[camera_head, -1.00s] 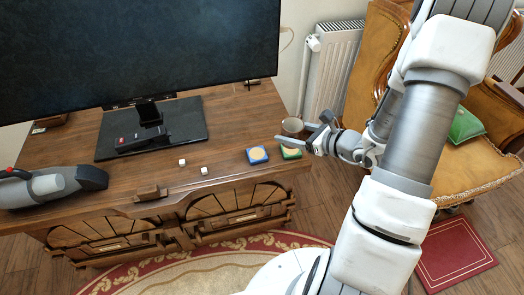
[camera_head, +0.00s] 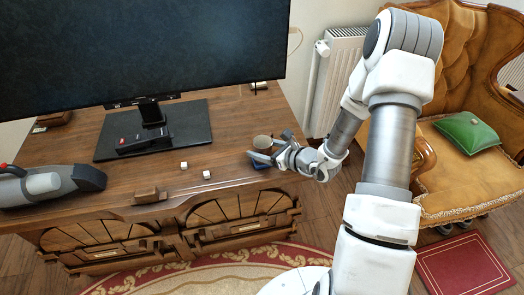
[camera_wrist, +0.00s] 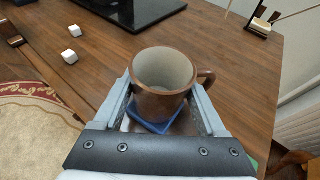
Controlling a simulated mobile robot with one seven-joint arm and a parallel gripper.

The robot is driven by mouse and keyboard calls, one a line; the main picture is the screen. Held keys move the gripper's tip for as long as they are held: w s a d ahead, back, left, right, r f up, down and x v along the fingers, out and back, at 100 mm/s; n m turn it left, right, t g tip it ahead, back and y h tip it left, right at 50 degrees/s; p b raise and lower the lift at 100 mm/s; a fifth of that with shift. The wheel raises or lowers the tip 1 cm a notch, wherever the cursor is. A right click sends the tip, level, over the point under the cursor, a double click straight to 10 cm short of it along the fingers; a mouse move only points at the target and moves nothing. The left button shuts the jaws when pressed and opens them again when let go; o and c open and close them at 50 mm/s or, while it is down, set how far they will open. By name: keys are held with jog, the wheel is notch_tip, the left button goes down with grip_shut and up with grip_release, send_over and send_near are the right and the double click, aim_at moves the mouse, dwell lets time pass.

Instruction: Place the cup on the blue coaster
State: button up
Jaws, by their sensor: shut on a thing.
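The brown cup (camera_head: 263,142) with a pale inside is upright; it also shows in the wrist view (camera_wrist: 158,103), handle to the right. My gripper (camera_head: 262,156) is shut on the cup, with one finger on each side of it in the wrist view (camera_wrist: 158,95). The blue coaster (camera_wrist: 152,128) lies directly below the cup and shows under its near side; in the head view only a bit of the blue coaster (camera_head: 257,165) shows beside my fingers. I cannot tell whether the cup's bottom touches the coaster.
Two small white cubes (camera_head: 183,165) (camera_head: 206,174) lie left of the cup on the wooden cabinet top (camera_head: 225,125). A television on a black stand (camera_head: 180,125) is behind them. A handheld vacuum (camera_head: 60,182) lies at the left. A radiator (camera_head: 340,75) stands right of the cabinet.

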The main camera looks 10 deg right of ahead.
jog(key=shift+r, duration=0.1)
jog(key=shift+f, duration=0.25)
jog(key=o, duration=1.5)
jog(key=shift+r, duration=0.1)
jog(key=shift+r, duration=0.15)
jog(key=shift+s+d+r+p, duration=0.2)
jog(key=shift+s+p, duration=0.05)
jog(key=shift+p, duration=0.05)
jog(key=p+v, duration=0.2)
jog(key=v, duration=0.9)
jog(key=shift+s+d+p, duration=0.15)
jog(key=shift+p, duration=0.15)
